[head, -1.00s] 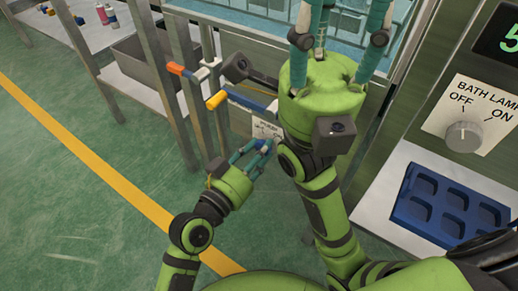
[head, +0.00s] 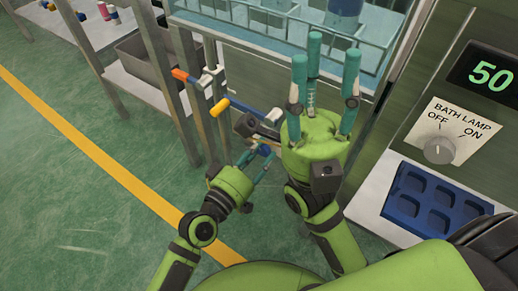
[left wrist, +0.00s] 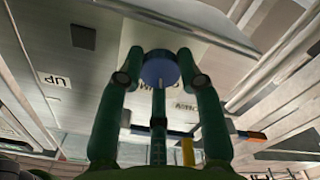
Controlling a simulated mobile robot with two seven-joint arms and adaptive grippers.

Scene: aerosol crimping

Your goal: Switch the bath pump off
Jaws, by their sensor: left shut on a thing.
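The pump knob (left wrist: 160,68) is a round blue cap on a pale panel in the left wrist view. My left gripper (left wrist: 158,70) has its green fingers closed around it. Parts of a printed label show behind the knob, but the fingers hide most of it, so the setting cannot be read. In the head view my left gripper (head: 264,152) is low beside the bench front, and my right arm partly covers that area. My right gripper (head: 322,80) points upward with its fingers spread and empty, in front of the glass bath (head: 270,30).
Pipe valves with an orange-and-blue handle (head: 192,76) and a yellow handle (head: 220,107) stand close to my left gripper. At right are a bath lamp knob (head: 439,150), a display reading 50 (head: 492,76) and a blue tray (head: 398,208). Green floor at left is open.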

